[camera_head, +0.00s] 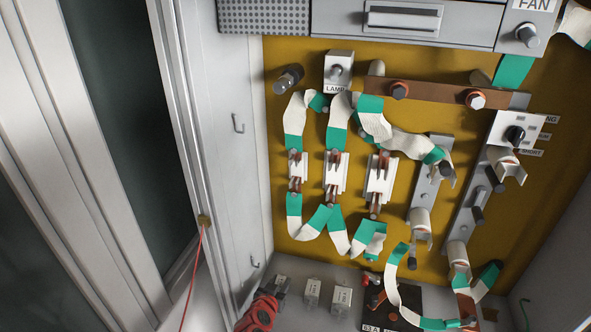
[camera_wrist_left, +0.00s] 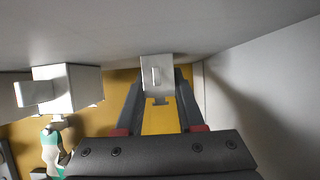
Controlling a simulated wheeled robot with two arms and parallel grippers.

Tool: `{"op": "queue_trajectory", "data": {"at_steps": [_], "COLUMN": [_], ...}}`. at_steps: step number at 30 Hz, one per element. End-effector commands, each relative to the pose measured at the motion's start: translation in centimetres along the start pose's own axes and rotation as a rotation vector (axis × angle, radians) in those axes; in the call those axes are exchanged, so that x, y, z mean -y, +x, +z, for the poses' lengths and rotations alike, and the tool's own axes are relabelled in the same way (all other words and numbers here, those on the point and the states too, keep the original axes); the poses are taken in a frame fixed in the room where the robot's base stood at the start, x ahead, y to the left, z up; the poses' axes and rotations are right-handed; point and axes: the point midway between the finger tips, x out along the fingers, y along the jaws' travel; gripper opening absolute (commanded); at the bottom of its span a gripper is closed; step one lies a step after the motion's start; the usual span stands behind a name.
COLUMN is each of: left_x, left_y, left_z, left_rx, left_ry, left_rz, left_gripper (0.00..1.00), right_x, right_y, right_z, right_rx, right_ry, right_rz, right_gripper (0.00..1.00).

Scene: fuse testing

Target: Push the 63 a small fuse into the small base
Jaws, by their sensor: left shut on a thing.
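My left gripper (camera_head: 270,301), red and black, reaches in at the bottom of the head view. It is shut on a small grey-white fuse (camera_head: 281,286), the leftmost of the fuses at the cabinet floor. In the left wrist view the fuse (camera_wrist_left: 157,72) sits between the two dark fingers. Its rating cannot be read. Three white bases with copper clips, left (camera_head: 298,168), middle (camera_head: 335,175) and right (camera_head: 380,180), are mounted on the yellow back panel, above and apart from the gripper. My right gripper is not in view.
Two more fuses (camera_head: 312,291) (camera_head: 341,298) stand just right of the held one. Green-and-white straps (camera_head: 293,213) run around the bases. The cabinet's left wall (camera_head: 232,150) is close to my gripper. A LAMP knob (camera_head: 338,72) and copper bar (camera_head: 436,93) are above.

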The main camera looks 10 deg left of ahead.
Motion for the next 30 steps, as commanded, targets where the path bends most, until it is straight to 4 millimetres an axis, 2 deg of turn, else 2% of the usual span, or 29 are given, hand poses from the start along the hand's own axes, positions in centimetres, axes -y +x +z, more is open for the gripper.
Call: {"op": "queue_trajectory", "data": {"at_steps": [17, 30], "left_x": [-0.1, 0.0], "left_y": [-0.1, -1.7], "left_z": [-0.1, -3.5], "left_rx": [0.001, -0.001], "left_ry": [0.000, 0.001], "left_rz": [0.001, 0.000], "left_gripper": [0.00, 0.00], "right_x": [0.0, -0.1], "right_y": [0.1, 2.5], "right_z": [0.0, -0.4], "right_rx": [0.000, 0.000], "right_ry": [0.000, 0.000], "right_rz": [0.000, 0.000], "right_gripper": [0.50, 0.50]}}
